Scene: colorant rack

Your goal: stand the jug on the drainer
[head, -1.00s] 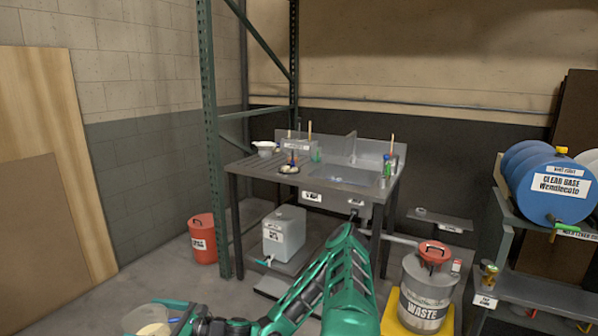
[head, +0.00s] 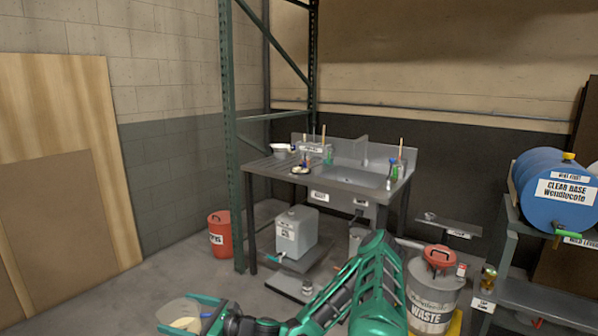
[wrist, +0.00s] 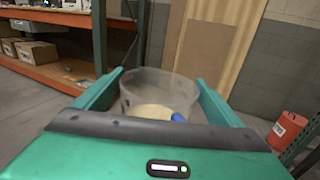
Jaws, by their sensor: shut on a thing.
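A clear jug (head: 180,310) with cream-coloured contents is at the bottom of the head view. It also shows in the wrist view (wrist: 158,92), between the two green fingers, with a small blue part at its right side. My gripper (wrist: 160,84) is shut on the jug and holds it roughly upright. The drainer (head: 268,168) is the ribbed left part of the metal sink bench, beyond and above the jug in the head view. The jug is well apart from it. A white bowl and small items stand on and around the drainer.
The sink basin (head: 350,176) is right of the drainer. A green rack post (head: 231,130) rises at the bench's left. A red bin (head: 219,232), a grey canister (head: 297,232) and a waste drum (head: 433,298) stand low. Open floor lies before the left wall.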

